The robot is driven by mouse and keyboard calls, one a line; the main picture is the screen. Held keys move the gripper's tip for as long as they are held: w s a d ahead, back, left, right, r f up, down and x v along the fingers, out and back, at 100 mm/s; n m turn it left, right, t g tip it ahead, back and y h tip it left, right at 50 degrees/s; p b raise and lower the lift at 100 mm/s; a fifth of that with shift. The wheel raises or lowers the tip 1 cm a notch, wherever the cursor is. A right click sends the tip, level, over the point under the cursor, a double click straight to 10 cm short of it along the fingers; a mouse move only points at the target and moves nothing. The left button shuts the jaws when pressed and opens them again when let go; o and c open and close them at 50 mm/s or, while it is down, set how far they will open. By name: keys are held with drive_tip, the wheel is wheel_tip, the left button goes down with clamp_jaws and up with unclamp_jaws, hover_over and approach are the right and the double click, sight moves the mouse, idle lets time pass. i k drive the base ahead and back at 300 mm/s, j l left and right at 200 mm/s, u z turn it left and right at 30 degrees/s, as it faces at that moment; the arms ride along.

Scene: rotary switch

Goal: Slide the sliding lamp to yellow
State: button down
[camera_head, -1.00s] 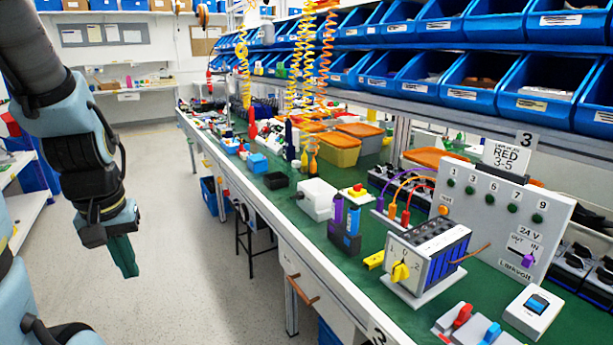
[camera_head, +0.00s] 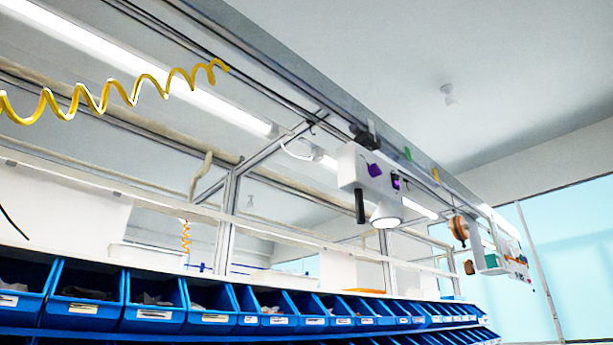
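The sliding lamp (camera_head: 368,172) hangs from an overhead rail, right of the picture's middle. It is a white box with purple knobs, a dark handle (camera_head: 360,206) pointing down and a round lamp head (camera_head: 386,215) below. Small coloured marks sit along the rail: a green mark (camera_head: 408,153) just right of the lamp and a yellow mark (camera_head: 436,174) further right. The lamp is left of both marks. My gripper and arm are not in this view.
The overhead rail (camera_head: 300,93) runs from upper left to lower right. A yellow coiled hose (camera_head: 100,100) hangs at upper left. A row of blue bins (camera_head: 205,318) lines the bottom. An orange reel (camera_head: 459,228) hangs right of the lamp.

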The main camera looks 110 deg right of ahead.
sight(354, 178)
drive_tip(key=z, duration=2.2)
